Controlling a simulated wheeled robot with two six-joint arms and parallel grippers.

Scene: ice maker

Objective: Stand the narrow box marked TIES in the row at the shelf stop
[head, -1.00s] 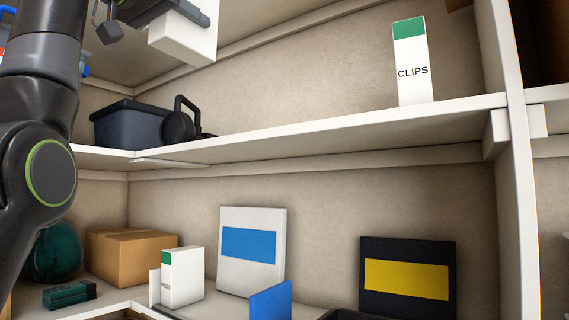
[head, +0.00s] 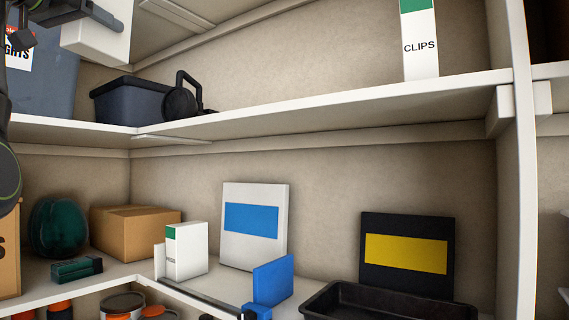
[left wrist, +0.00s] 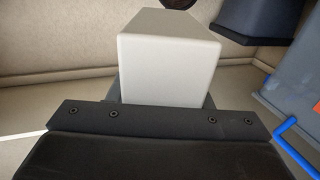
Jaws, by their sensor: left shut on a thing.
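My left gripper (head: 84,12) is at the top left of the head view, shut on a white narrow box (head: 104,40). The box hangs in the air, tilted, and shows no lettering in either view. In the left wrist view its pale end (left wrist: 168,66) sticks out beyond the dark gripper (left wrist: 160,118). On the lower shelf a narrow white box with a green top band (head: 187,252) stands upright beside a thin white plate (head: 159,262). A narrow box marked CLIPS (head: 420,48) stands on the upper shelf at right. My right gripper is not in view.
A blue upright piece (head: 272,280) stands right of the green-banded box, with a gap between. Behind are a white panel with a blue patch (head: 254,256) and a cardboard box (head: 135,235). A black tray (head: 390,303) lies at right. The upper shelf edge (head: 300,122) crosses above.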

